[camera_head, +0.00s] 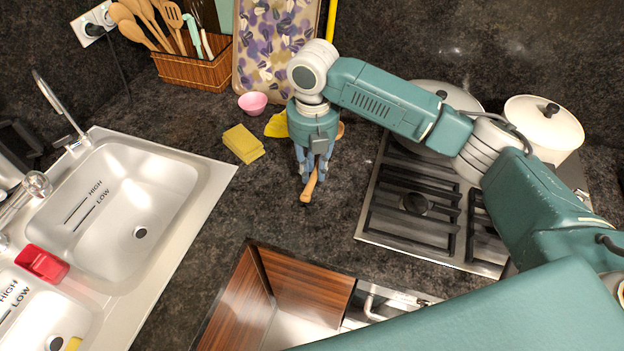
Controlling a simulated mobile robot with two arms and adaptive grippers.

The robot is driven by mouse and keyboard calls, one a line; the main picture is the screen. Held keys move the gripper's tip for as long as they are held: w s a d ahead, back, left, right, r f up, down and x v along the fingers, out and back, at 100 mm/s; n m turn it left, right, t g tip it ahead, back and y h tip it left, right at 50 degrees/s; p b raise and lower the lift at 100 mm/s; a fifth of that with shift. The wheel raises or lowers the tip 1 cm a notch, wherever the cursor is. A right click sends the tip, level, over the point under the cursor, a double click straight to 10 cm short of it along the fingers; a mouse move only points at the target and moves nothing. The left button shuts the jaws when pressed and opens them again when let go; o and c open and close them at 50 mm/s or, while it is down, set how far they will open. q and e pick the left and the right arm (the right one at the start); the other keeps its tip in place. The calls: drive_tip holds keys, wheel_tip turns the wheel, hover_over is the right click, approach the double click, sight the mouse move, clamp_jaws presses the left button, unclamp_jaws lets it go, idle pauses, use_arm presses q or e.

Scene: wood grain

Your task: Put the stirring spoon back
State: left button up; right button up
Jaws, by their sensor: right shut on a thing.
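My right gripper (313,170) points down over the dark counter, between the sponges and the stove. It is shut on a wooden spoon (308,188), whose handle end sticks out below the fingers toward the front. A small wooden part shows just right of the gripper; whether it is the same spoon's head I cannot tell. A woven utensil basket (196,72) at the back left holds several wooden utensils and a turquoise-handled tool. My left gripper is out of view.
A double sink (180,161) is on the left. A patterned board (262,50) leans at the back. A stove (395,228) with pots is right. An open drawer (300,285) is in front.

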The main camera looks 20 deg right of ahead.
drive_tip(key=shift+f, duration=0.85)
wheel_tip(320, 180, down, 4)
drive_tip(key=shift+f+p, duration=0.2)
drive_tip(key=shift+p, duration=0.3)
drive_tip(key=o, duration=1)
drive_tip(key=shift+f, duration=0.1)
wheel_tip(320, 180, up, 12)
drive_tip(key=b, duration=0.3)
drive_tip(key=shift+f, duration=0.2)
drive_tip(key=shift+r, duration=0.4)
